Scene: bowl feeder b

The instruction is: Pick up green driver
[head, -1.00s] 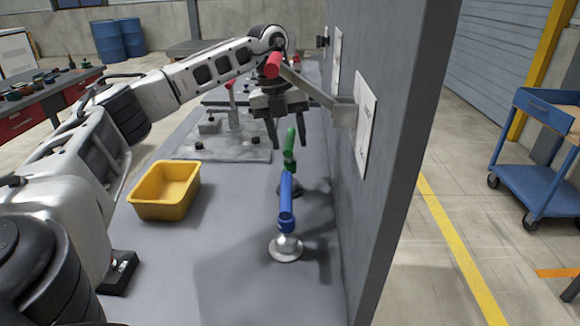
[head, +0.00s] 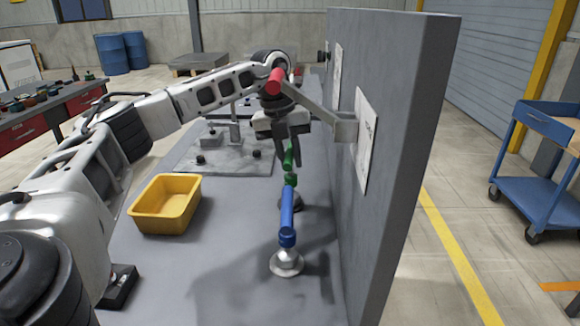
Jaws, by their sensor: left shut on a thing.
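The green driver (head: 290,181) stands upright behind a blue driver, its lower part partly hidden by the blue one. My left gripper (head: 288,160) comes down over it from above, with its fingers on either side of the green handle, shut on it. The blue driver (head: 287,215) stands in front on a round silver base (head: 286,262). My right gripper is not in view.
A grey wall panel (head: 390,130) rises close on the right, with a bracket (head: 343,126) and red-ended tool (head: 276,82) beside my wrist. A yellow bin (head: 165,204) stands on the table at left. A grey fixture plate (head: 225,163) lies behind it.

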